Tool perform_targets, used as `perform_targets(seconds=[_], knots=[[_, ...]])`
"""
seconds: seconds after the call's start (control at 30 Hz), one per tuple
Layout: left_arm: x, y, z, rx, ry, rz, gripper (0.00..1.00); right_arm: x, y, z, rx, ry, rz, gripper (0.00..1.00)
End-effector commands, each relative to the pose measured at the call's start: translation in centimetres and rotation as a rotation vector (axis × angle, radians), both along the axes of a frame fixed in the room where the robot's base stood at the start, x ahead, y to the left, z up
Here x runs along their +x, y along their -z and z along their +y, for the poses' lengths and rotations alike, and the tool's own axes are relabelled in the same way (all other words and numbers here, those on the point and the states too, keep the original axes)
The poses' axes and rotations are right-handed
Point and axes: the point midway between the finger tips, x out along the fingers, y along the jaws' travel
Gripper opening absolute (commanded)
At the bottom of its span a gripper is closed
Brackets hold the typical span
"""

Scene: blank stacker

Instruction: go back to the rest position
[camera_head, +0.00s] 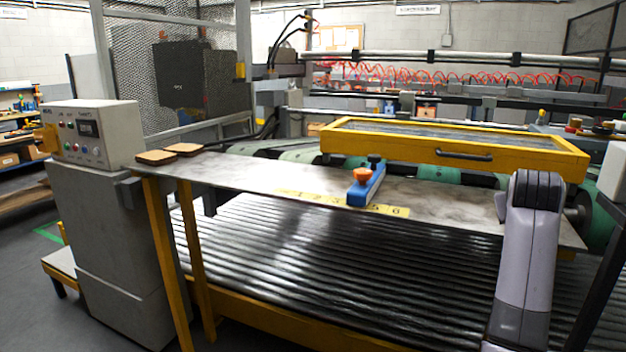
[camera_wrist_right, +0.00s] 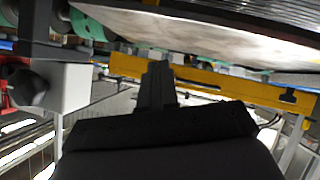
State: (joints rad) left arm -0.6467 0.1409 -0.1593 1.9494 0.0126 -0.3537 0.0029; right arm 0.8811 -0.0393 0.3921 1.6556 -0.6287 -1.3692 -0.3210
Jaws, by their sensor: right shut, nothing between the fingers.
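My right arm (camera_head: 528,250) rises at the right of the head view, in front of the right part of the grey metal shelf plate (camera_head: 250,172). Its gripper is mostly hidden there. In the right wrist view my right gripper (camera_wrist_right: 158,82) shows as dark fingers closed together with nothing between them. The yellow frame (camera_wrist_right: 205,82) lies behind the fingers in that view. My left gripper is in neither view.
A blue block with an orange knob (camera_head: 366,185) stands on the plate beside a yellow scale strip. A yellow guard frame (camera_head: 350,146) is behind it. A grey control box (camera_head: 95,132) stands left. Black ribbed rollers (camera_head: 330,255) lie below the plate.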

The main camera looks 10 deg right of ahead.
Motion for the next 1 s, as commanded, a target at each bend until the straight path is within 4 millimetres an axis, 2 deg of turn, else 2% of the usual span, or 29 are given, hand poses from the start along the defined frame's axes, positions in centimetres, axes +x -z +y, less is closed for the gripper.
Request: perform_targets(seconds=[0.03, 0.27, 0.47, 0.57, 0.77, 0.9, 1.0], knots=[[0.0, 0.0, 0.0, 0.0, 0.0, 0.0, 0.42, 0.1, 2.2, 0.4, -0.03, -0.021, 0.011, 0.0], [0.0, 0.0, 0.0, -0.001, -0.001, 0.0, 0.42, -0.1, 10.5, 3.3, -0.119, -0.155, 0.016, 0.0], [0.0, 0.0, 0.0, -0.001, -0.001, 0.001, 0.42, -2.0, 18.2, 7.3, -0.137, -0.302, 0.02, 0.0], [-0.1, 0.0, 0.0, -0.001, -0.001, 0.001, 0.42, -3.8, 22.1, 9.6, -0.121, -0.379, 0.023, 0.0], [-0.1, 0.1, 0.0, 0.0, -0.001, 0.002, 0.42, -9.0, 29.4, 14.7, -0.039, -0.528, 0.026, 0.0], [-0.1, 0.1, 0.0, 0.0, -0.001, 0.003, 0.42, -13.9, 33.8, 18.4, 0.056, -0.618, 0.029, 0.0], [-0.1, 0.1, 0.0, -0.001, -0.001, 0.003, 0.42, -17.9, 36.3, 21.1, 0.141, -0.669, 0.029, 0.0]])
